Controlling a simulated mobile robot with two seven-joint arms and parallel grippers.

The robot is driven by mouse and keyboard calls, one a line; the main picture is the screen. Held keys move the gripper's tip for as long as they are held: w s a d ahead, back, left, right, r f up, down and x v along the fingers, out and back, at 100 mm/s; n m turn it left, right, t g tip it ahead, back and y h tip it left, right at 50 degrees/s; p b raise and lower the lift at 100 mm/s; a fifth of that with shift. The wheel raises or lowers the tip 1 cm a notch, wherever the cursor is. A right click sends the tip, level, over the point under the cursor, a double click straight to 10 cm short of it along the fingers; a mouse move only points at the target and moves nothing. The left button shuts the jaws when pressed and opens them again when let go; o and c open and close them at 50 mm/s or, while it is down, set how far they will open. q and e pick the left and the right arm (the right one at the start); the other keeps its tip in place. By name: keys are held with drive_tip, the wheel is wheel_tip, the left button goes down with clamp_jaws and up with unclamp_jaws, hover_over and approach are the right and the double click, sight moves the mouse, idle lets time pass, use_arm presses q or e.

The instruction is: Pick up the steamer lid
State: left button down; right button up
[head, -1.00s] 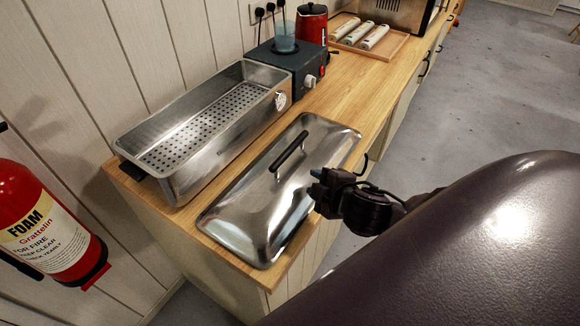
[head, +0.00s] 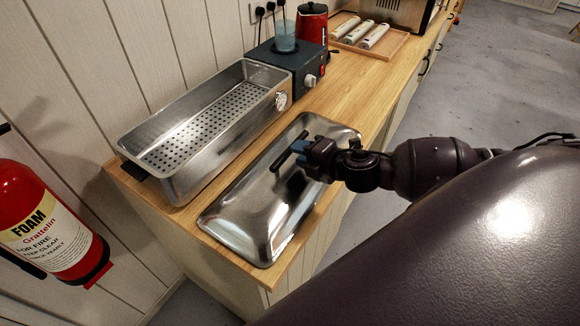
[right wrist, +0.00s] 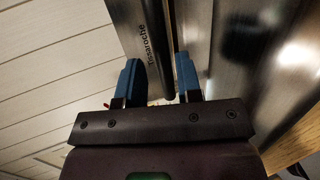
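The steamer lid (head: 262,205) is a shiny rectangular metal cover lying flat on the wooden counter. Its black bar handle (head: 281,163) runs lengthwise along the top. My right gripper (head: 299,152) reaches in from the right over the lid, with its blue fingers at the handle. In the right wrist view my right gripper (right wrist: 160,80) has its two fingers apart, and a dark bar that looks like the handle (right wrist: 162,70) is between them. Whether the fingers touch it cannot be told. My left gripper is not in view.
The open steamer tray (head: 205,145) with a perforated bottom stands left of the lid. A dark control box (head: 285,62), a red kettle (head: 312,24) and a wooden tray (head: 392,48) are farther back. A fire extinguisher (head: 45,225) hangs at the left.

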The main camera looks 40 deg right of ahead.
sight(285, 149)
drive_tip(key=shift+p+x, duration=0.45)
drive_tip(key=shift+x, duration=2.75)
drive_tip(key=shift+d, duration=0.1)
clamp_jaws()
